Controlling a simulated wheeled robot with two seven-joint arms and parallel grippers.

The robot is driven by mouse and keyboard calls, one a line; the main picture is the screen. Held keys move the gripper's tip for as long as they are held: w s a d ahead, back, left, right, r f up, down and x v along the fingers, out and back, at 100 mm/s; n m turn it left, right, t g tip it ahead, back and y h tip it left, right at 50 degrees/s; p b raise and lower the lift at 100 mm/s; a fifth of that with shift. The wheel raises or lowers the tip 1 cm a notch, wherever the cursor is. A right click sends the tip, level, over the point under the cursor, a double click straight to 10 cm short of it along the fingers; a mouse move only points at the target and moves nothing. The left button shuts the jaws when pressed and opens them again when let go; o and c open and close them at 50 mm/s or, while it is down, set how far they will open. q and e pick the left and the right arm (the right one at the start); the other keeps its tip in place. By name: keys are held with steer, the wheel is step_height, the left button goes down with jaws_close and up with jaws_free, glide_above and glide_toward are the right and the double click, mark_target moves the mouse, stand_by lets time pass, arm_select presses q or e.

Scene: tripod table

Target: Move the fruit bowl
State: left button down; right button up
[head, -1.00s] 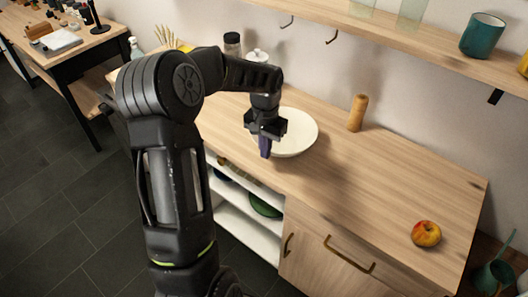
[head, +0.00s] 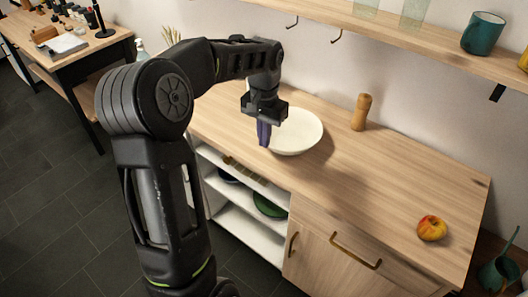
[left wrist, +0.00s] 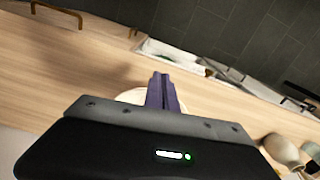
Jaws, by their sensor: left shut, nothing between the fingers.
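The fruit bowl, a white shallow bowl (head: 301,134), stands upright and empty on the wooden counter (head: 365,195). My left gripper (head: 263,138) is shut and empty, with its purple fingers pointing down at the bowl's left edge. I cannot tell whether the fingers touch the rim. In the left wrist view the shut fingers (left wrist: 163,92) cover most of the bowl, and only a pale bit of its rim (left wrist: 130,96) shows beside them. My right gripper is not in view.
A red and yellow apple (head: 432,228) lies at the counter's right end. A wooden mill (head: 361,112) stands behind the bowl, near the wall. A shelf (head: 420,37) with a teal mug (head: 483,34) hangs above. The counter between bowl and apple is clear.

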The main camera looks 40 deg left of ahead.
arm_select(q)
steer(key=shift+s+r, duration=0.1)
steer(key=shift+r, duration=1.45)
